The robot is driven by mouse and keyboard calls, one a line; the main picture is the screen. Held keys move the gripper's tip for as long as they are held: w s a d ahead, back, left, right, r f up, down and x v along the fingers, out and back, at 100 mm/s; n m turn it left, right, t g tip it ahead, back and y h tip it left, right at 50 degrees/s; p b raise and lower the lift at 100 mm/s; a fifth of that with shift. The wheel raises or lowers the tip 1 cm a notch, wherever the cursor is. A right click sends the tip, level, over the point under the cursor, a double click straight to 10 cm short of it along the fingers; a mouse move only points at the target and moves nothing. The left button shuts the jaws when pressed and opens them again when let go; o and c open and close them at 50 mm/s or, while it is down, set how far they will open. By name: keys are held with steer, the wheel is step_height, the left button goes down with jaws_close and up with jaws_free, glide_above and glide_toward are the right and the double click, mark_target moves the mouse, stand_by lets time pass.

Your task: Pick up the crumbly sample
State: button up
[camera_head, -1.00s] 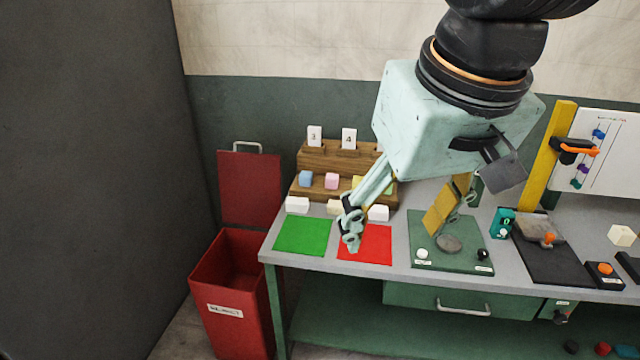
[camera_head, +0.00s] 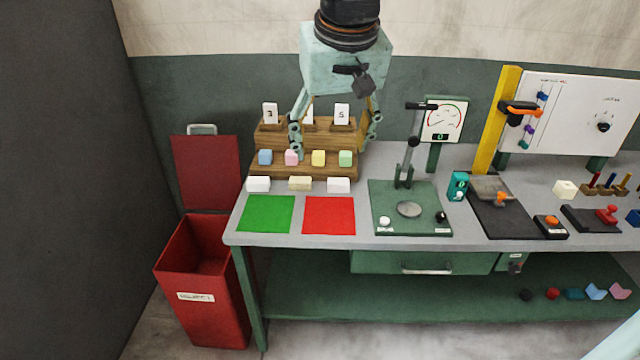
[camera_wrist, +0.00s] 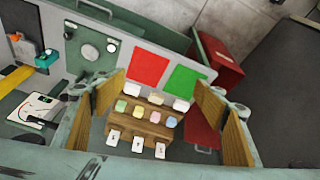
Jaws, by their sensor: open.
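No label marks a crumbly sample. Three pale blocks lie in a row before the wooden rack: a white left block (camera_head: 258,184), a cream, rougher-looking middle block (camera_head: 300,183) and a white right block (camera_head: 339,185). The wrist view shows the middle block (camera_wrist: 156,98) between the spread fingers, at a distance. On the rack's lower step sit blue (camera_head: 265,157), pink (camera_head: 291,157), yellow (camera_head: 318,157) and green (camera_head: 345,158) blocks. My gripper (camera_head: 335,132) is open and empty, over the rack in the head view, its fingers wide apart.
A wooden rack (camera_head: 325,171) with number cards stands at the back. Green (camera_head: 267,214) and red (camera_head: 329,215) mats lie in front of the blocks. A press (camera_head: 410,205) stands to the right. A red reject bin (camera_head: 203,290) is at the left.

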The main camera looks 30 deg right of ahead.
steer(key=w+d+f+m, duration=0.1)
steer(key=w+d+f, duration=0.15)
steer(key=w, duration=0.25)
steer(key=w+d+f, duration=0.2)
steer(key=w+d, duration=0.1)
steer(key=w, duration=0.3)
steer(key=m+h, duration=0.1)
steer(key=m, duration=0.1)
glide_above(339, 181)
steer(key=s+a, duration=0.3)
steer(key=s, duration=0.2)
step_height(339, 181, down, 22)
steer(key=shift+w+d+f, duration=0.2)
steer(key=shift+w+d, duration=0.05)
steer(key=shift+b+x, duration=0.3)
steer(key=shift+x, duration=4)
steer(key=shift+f, duration=0.15)
steer(key=shift+b+x, duration=0.3)
steer(key=shift+x, duration=2.15)
